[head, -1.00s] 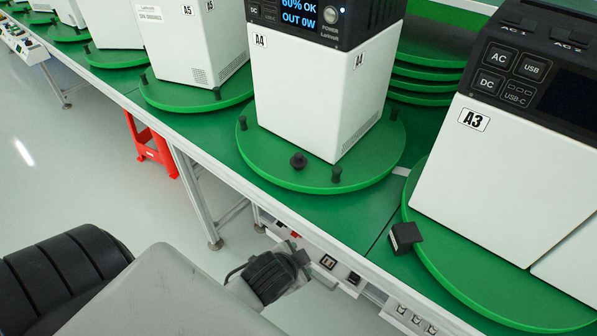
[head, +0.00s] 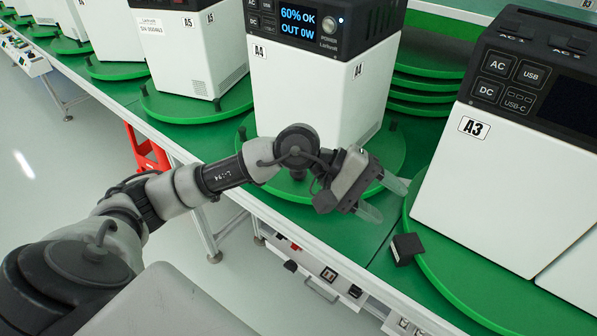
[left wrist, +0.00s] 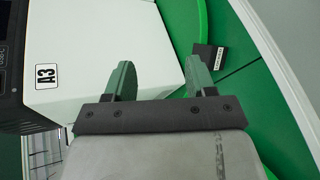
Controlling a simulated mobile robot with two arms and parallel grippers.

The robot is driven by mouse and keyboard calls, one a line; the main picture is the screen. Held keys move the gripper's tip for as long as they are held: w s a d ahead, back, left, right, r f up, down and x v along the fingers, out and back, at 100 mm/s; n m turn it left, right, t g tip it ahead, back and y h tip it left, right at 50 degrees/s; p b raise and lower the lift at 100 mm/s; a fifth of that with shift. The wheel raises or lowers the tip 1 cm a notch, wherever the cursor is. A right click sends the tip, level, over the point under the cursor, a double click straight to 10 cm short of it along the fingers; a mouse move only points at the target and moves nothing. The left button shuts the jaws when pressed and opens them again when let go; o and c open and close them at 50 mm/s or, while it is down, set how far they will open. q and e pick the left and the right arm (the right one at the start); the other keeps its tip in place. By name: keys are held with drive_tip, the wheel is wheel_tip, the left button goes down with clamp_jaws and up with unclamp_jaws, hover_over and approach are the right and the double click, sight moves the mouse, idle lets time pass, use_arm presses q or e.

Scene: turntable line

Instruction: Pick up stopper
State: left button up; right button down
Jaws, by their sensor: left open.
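The stopper appears to be a small black block (head: 406,248) at the near left edge of the green turntable under the white A3 unit (head: 492,185). A pale label shows on it in the left wrist view (left wrist: 207,56). My left gripper (head: 386,199) is open and empty, above and a little left of the block in the head view. My right gripper is in neither view.
The white A4 unit (head: 318,95) stands on its own green turntable behind my left arm, which hides part of that turntable. More units line the conveyor at upper left. A red stool (head: 147,150) stands on the floor beyond the conveyor's edge.

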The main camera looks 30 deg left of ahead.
use_arm(q)
drive_tip(key=w+a+f+m+y, duration=0.1)
drive_tip(key=a+m+y, duration=0.1)
drive_tip(key=a+y, duration=0.2)
drive_tip(key=w+a+f+m+y, duration=0.2)
drive_tip(key=a+y, duration=0.2)
drive_tip(key=a, duration=0.6)
drive_tip(key=w+a+f+m+y, duration=0.1)
drive_tip(key=w+a+y, duration=0.1)
drive_tip(key=a+y, duration=0.3)
drive_tip(key=shift+w+a+f+m, duration=0.15)
drive_tip(key=shift+a+m, duration=0.05)
drive_tip(key=shift+a, duration=0.45)
drive_tip(key=shift+w+a+f+m, duration=0.1)
drive_tip(key=shift+a+f+m, duration=0.1)
drive_tip(key=shift+a, duration=0.4)
drive_tip(key=shift+w+x, duration=0.2)
drive_tip(key=shift+x, duration=1.35)
drive_tip(key=shift+w+x, duration=0.2)
drive_tip(key=shift+x, duration=1.3)
drive_tip(key=shift+a+r, duration=0.1)
drive_tip(key=c, duration=0.6)
